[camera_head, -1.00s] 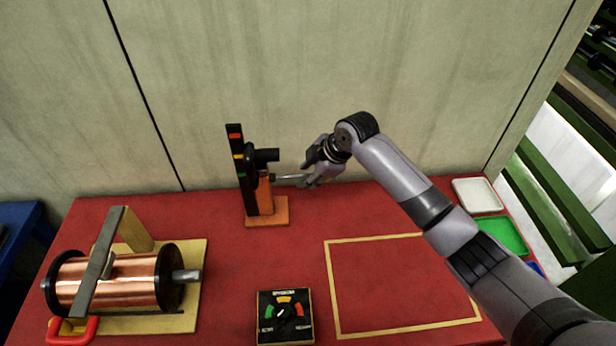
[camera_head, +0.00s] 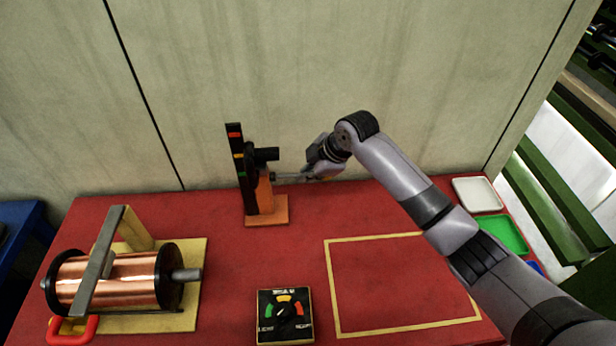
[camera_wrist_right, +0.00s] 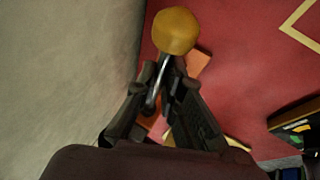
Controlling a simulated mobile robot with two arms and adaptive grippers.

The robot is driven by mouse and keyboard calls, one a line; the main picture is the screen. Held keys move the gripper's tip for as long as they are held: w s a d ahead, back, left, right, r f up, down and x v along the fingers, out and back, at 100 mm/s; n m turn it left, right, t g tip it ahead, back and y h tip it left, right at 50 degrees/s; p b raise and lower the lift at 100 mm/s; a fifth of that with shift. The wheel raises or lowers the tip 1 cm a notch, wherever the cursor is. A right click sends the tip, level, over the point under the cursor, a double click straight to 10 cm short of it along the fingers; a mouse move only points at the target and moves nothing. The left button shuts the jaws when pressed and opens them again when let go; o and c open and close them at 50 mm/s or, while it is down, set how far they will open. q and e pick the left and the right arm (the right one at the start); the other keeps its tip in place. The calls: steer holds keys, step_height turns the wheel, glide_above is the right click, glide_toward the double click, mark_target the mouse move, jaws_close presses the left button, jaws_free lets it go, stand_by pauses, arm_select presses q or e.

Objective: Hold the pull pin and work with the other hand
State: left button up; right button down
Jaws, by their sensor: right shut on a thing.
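The pull pin (camera_head: 288,177) is a thin silver rod. It sticks out to the right from the black and orange upright stand (camera_head: 252,190). My right gripper (camera_head: 309,176) is shut on it, coming from the right, just above the table. In the right wrist view a shiny metal rod (camera_wrist_right: 156,88) runs between the dark fingers of that gripper (camera_wrist_right: 166,78). A rounded yellow knob (camera_wrist_right: 176,30) shows beyond the fingertips; how it joins the rod is unclear. My left gripper is in neither view.
A dial box (camera_head: 285,335) stands at front centre. White (camera_head: 477,195) and green (camera_head: 503,236) trays sit at the right. The yellow-outlined square (camera_head: 395,290) is empty.

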stand_by(0.4)
steer(key=shift+d, duration=1.6)
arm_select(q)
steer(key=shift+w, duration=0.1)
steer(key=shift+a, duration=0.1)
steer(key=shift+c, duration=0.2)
